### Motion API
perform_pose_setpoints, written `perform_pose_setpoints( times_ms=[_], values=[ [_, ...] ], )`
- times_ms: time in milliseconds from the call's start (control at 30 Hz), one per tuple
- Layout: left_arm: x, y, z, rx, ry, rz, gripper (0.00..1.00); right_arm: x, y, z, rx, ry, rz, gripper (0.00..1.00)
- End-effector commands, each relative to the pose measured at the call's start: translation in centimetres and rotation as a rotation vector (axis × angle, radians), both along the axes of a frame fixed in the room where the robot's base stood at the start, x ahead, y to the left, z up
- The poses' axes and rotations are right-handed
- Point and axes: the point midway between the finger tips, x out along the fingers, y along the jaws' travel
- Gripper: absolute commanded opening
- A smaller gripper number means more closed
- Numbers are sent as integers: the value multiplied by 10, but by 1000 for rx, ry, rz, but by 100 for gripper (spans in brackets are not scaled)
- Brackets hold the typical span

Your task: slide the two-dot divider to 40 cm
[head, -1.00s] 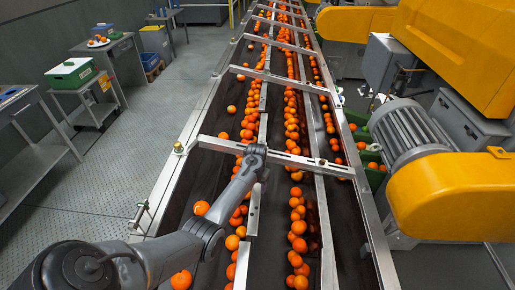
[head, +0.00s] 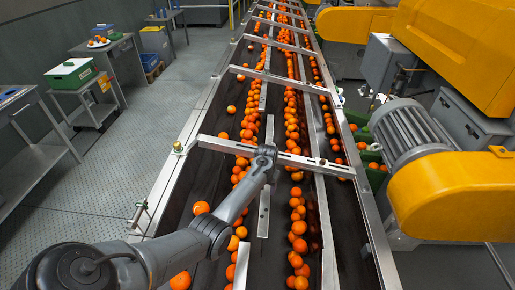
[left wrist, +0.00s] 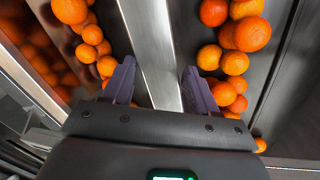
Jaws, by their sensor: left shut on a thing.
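My left gripper (head: 264,157) is at the slotted crossbar (head: 300,160) over the belt, at the top of a short metal divider plate (head: 265,212). In the left wrist view my gripper's two purple-grey fingers (left wrist: 160,72) stand on either side of the divider's bright metal strip (left wrist: 152,35), shut on it. The plate hangs lengthwise along the belt, with oranges on both sides. Its dots are too small to make out, and no scale reading on the crossbar is legible. My right gripper is not in view.
Rows of oranges (head: 298,230) lie on the dark belt. A long divider rail (head: 325,235) runs to the right, and another divider piece (head: 242,265) stands nearer. More crossbars (head: 280,80) span the belt behind. A grey motor (head: 405,135) stands beyond the right rail.

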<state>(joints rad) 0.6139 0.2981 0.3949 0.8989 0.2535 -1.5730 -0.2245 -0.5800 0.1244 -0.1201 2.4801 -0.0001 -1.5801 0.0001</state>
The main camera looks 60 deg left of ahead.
Motion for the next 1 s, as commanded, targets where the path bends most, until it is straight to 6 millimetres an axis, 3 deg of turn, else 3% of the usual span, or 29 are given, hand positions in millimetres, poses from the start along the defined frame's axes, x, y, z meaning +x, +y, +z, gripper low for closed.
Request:
perform_pose_setpoints(
  times_ms=[1000],
  values=[
    [30, -24, -11, 1, 0, -8, 28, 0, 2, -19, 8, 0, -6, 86]
  ],
)
